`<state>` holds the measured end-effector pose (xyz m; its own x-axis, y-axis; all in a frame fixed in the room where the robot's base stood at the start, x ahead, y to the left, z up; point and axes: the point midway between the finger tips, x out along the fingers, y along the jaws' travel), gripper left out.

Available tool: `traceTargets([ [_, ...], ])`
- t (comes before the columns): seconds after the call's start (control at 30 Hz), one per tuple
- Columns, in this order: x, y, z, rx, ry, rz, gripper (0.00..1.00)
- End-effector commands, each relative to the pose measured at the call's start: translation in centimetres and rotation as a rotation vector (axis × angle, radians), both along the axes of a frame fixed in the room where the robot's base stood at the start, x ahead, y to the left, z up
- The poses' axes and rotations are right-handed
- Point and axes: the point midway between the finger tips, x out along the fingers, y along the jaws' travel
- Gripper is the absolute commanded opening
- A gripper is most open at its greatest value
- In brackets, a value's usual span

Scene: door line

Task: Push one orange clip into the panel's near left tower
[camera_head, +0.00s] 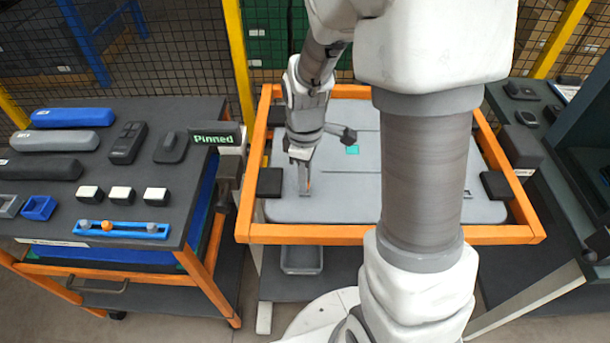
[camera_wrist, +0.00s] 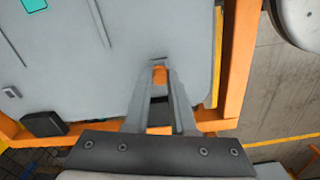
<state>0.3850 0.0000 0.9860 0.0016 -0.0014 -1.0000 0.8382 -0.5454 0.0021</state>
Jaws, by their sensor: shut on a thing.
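My gripper (camera_head: 304,186) reaches down over the near left part of the grey panel (camera_head: 350,208). Its fingers (camera_wrist: 160,84) are shut on a small orange clip (camera_wrist: 159,76), which sits between the fingertips. A sliver of the clip (camera_head: 308,184) shows beside the fingers in the head view. The fingertips are low, close to the panel surface. A small grey shape just beyond the clip in the wrist view may be the near left tower. The fingers hide most of it, and I cannot tell whether the clip is in it.
An orange frame (camera_head: 390,235) surrounds the panel, with black blocks (camera_head: 270,182) at its sides. A teal patch (camera_head: 352,150) marks the panel. On the left bench, a blue rack (camera_head: 135,231) holds small round pieces, one orange. My arm covers the panel's right part.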

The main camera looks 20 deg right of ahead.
Motion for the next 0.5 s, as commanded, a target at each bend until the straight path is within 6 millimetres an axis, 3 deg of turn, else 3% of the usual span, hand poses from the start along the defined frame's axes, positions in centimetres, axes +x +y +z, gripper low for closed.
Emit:
traceTargets([
  [0.5,0.0,0.0,-0.79,0.0,0.0,0.0,0.0],
])
